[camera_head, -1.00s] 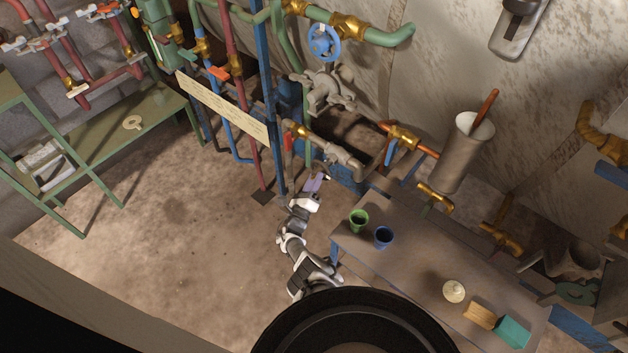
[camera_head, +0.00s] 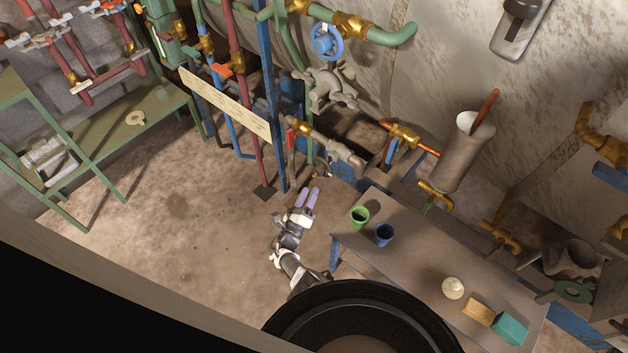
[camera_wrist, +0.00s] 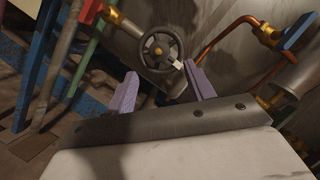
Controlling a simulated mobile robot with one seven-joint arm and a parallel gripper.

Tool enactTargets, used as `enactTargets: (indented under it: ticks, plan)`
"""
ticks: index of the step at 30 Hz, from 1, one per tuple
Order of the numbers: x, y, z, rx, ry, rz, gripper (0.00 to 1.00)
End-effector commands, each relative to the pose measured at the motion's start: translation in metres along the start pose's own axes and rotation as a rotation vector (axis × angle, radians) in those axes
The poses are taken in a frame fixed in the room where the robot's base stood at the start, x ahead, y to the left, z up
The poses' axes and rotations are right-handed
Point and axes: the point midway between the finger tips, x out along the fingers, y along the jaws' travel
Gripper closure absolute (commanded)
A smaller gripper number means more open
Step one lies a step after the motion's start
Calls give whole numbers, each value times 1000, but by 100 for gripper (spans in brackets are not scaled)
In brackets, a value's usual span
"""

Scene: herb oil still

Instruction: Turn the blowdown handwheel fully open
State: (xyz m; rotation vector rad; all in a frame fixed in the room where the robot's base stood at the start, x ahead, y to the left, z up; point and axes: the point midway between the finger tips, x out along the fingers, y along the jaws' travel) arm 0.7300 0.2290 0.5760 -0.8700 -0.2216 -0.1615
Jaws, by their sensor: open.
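A dark spoked handwheel (camera_wrist: 161,50) with a small pale block on its right rim shows in the wrist view, ahead of and between my fingertips. The fingers are apart from it. I cannot pick it out in the head view, and no label shows that it is the blowdown wheel. My gripper (camera_head: 308,196) is open and empty, with two lilac fingers, low beside the pipework; it also shows in the wrist view (camera_wrist: 162,88). A blue handwheel (camera_head: 326,41) sits higher, above a grey valve body (camera_head: 328,88).
A table (camera_head: 400,275) with a green cup (camera_head: 359,217) and a blue cup (camera_head: 384,234) stands right of my arm. A blue post (camera_head: 268,90) and a pale sign board (camera_head: 225,105) stand beyond on the left.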

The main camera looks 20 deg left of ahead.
Motion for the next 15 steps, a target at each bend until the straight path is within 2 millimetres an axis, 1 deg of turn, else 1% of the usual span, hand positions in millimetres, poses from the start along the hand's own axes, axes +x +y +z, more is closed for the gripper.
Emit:
enactTargets:
  ticks: [1, 6, 10, 15]
  plan:
    - [-13, 0, 0, 0, 1, 3, 47]
    - [-47, 0, 0, -1, 0, 2, 47]
    - [-64, 0, 0, 0, -1, 1, 47]
    - [-72, 0, 0, 0, -1, -1, 47]
